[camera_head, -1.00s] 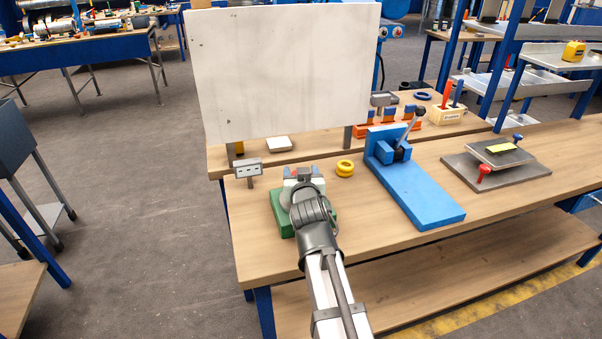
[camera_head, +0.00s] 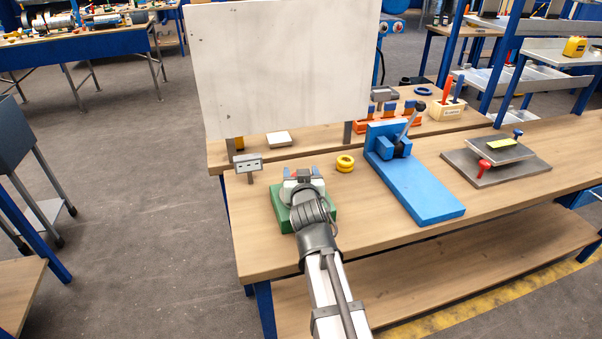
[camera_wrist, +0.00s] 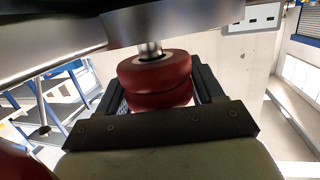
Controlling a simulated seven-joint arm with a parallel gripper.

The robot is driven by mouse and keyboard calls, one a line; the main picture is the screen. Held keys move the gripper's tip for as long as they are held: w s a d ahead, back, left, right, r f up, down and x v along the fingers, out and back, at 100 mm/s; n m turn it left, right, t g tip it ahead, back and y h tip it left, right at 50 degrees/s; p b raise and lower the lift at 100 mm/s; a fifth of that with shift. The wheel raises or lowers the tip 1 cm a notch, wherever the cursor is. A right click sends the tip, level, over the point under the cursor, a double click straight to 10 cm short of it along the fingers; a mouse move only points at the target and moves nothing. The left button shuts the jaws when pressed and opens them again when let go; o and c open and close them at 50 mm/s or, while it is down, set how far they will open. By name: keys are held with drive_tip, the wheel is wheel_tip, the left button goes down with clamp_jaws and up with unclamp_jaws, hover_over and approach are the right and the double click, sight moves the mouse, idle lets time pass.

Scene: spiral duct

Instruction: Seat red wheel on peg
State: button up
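The red wheel (camera_wrist: 155,82), with a deep groove around its rim, sits between the two black fingers of my gripper in the wrist view. The fingers (camera_head: 302,173) flank it on both sides and appear to close on it. A short metal peg (camera_wrist: 150,50) stands at the wheel's centre hole; how deep it goes is hidden. In the head view my gripper is over the green base (camera_head: 281,207), and my wrist hides the wheel and peg.
A small grey panel (camera_head: 248,163) stands left of my gripper. Yellow rings (camera_head: 345,163) lie to its right, then a blue lever fixture (camera_head: 425,195). A large white board (camera_head: 290,70) stands behind. The front right of the bench is clear.

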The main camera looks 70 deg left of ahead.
drive_tip(key=o, duration=0.5)
drive_tip(key=shift+f, duration=0.1)
drive_tip(key=shift+d, duration=0.1)
drive_tip(key=v, duration=1.3)
drive_tip(key=shift+s+d+r, duration=0.1)
drive_tip(key=shift+d+r, duration=0.15)
drive_tip(key=shift+d, duration=0.05)
